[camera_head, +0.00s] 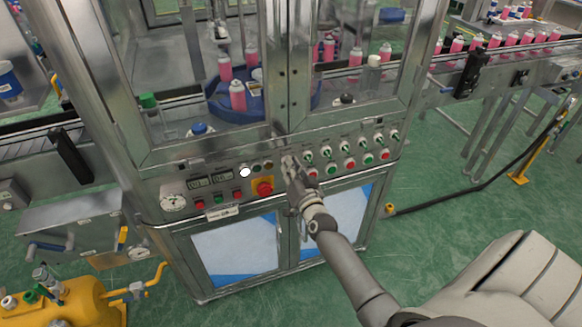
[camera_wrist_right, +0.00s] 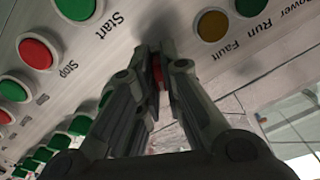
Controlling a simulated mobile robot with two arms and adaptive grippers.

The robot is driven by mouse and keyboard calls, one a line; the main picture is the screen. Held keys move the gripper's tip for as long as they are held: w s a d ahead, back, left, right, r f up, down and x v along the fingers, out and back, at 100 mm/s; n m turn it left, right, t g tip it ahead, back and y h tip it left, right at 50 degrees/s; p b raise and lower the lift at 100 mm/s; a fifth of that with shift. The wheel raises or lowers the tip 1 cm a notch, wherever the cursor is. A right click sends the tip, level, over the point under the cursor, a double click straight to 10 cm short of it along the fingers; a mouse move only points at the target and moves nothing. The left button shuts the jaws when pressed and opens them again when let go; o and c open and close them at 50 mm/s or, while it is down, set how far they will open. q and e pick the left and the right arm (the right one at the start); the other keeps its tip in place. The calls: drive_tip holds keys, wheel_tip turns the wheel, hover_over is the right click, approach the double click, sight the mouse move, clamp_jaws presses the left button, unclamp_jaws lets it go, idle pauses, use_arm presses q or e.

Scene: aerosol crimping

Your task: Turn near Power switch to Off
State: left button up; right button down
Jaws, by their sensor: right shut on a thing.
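My right gripper (camera_head: 288,162) reaches the front control panel (camera_head: 232,192) of the steel machine, between the lamps and the Start and Stop buttons. In the right wrist view its fingers (camera_wrist_right: 157,68) are shut on a small red part (camera_wrist_right: 157,72) at the panel face. I take this part for the near Power switch. It is mostly hidden by the fingers, and its label and position cannot be read. My left gripper is not in view.
A green Start button (camera_wrist_right: 75,8) and red Stop button (camera_wrist_right: 38,53) lie close by, as does the amber Fault lamp (camera_wrist_right: 212,25). A red emergency button on yellow (camera_head: 264,187) is left of my gripper. Glass doors (camera_head: 215,70) stand above the panel.

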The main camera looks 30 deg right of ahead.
drive_tip(key=shift+n+p, duration=1.95)
drive_tip(key=shift+n, duration=3.65)
drive_tip(key=c, duration=1.6)
unclamp_jaws()
drive_tip(key=v, duration=1.2)
